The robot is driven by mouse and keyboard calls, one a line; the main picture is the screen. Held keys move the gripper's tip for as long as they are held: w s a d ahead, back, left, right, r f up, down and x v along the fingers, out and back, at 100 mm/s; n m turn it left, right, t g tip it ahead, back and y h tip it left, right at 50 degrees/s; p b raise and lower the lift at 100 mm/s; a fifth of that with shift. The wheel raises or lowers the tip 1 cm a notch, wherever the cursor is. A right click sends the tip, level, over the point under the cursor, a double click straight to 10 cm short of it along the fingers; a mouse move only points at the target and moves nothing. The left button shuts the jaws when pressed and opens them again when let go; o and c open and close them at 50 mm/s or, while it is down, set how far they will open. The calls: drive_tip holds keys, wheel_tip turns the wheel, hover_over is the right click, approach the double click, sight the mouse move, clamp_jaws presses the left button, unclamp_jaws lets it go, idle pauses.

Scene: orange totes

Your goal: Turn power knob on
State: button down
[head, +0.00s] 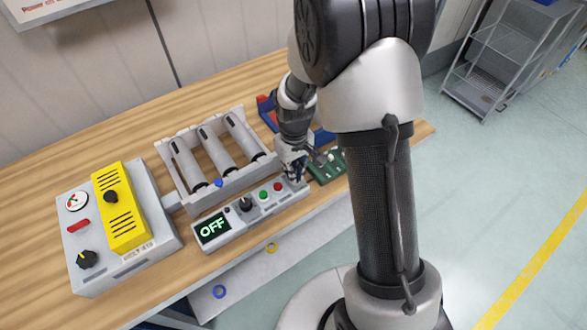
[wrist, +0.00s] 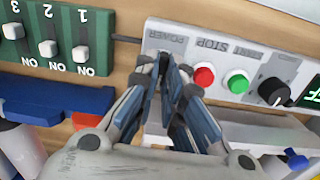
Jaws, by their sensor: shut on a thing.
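The grey control panel (head: 228,222) lies along the table's front edge; its display (head: 213,228) reads OFF in green. In the wrist view the panel (wrist: 222,58) appears upside down, with a POWER label (wrist: 167,37) at its left end. My gripper (head: 294,172) is at the panel's right end in the head view. In the wrist view my gripper (wrist: 172,62) has its fingers closed together just below the POWER label, shut on the power knob, which the fingers hide. The knob's angle cannot be seen.
Beside the fingers are a red button (wrist: 204,77), a green button (wrist: 237,82) and a black knob (wrist: 272,92). A green switch board (wrist: 60,38) stands close by. A roller rack (head: 217,150) and a grey box with a yellow cover (head: 121,205) stand left.

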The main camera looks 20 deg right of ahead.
drive_tip(key=m, duration=0.4)
drive_tip(key=shift+d+m+p, duration=0.1)
drive_tip(key=shift+m+p, duration=0.2)
drive_tip(key=shift+p, duration=0.1)
drive_tip(key=shift+d+m, duration=0.1)
drive_tip(key=shift+m, duration=1.8)
drive_tip(key=c, duration=1.7)
unclamp_jaws()
wheel_tip(320, 180, up, 12)
